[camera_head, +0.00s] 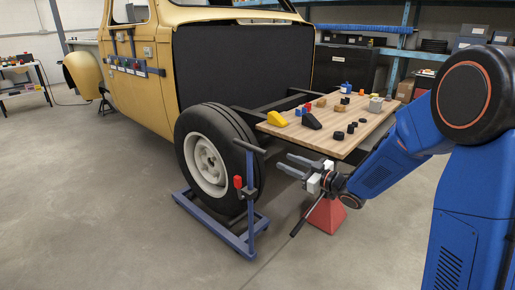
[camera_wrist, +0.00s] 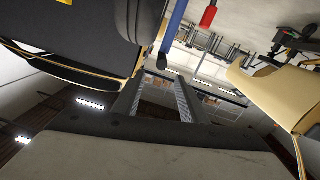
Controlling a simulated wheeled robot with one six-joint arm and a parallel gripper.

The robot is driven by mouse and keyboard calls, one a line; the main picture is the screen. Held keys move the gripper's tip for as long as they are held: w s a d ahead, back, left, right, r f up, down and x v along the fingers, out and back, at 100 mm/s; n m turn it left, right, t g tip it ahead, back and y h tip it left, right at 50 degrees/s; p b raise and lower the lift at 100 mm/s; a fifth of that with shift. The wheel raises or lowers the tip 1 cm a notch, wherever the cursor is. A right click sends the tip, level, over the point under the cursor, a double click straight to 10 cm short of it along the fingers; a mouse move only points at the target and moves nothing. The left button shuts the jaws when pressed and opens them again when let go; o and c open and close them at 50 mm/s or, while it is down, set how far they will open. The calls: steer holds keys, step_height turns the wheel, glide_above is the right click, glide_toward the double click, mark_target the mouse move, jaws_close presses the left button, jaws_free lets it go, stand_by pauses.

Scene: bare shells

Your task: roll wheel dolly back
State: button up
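The wheel dolly (camera_head: 222,236) is a low blue frame on the floor around the foot of the truck's rear wheel (camera_head: 207,160). A blue post (camera_head: 251,222) rises from its near right corner to a dark crossbar handle (camera_head: 249,147); a red grip (camera_head: 238,182) sits on its side. My gripper (camera_head: 283,163) is right of the post, at about handle height, with its fingers pointing left. The fingers are spread and empty, apart from the handle. In the wrist view my gripper (camera_wrist: 158,85) also shows a clear gap between its fingers; a blue bar and a red piece appear above.
A wooden board (camera_head: 325,137) with several small blocks lies on the truck's rear frame, just above my gripper. A red stand (camera_head: 325,215) is on the floor below my gripper. The yellow truck body (camera_head: 135,95) is behind the wheel. Floor at the front left is clear.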

mark_target(254, 148)
steer(key=x, duration=1.7)
steer(key=shift+a, duration=0.45)
steer(key=shift+r, duration=0.1)
jaws_close()
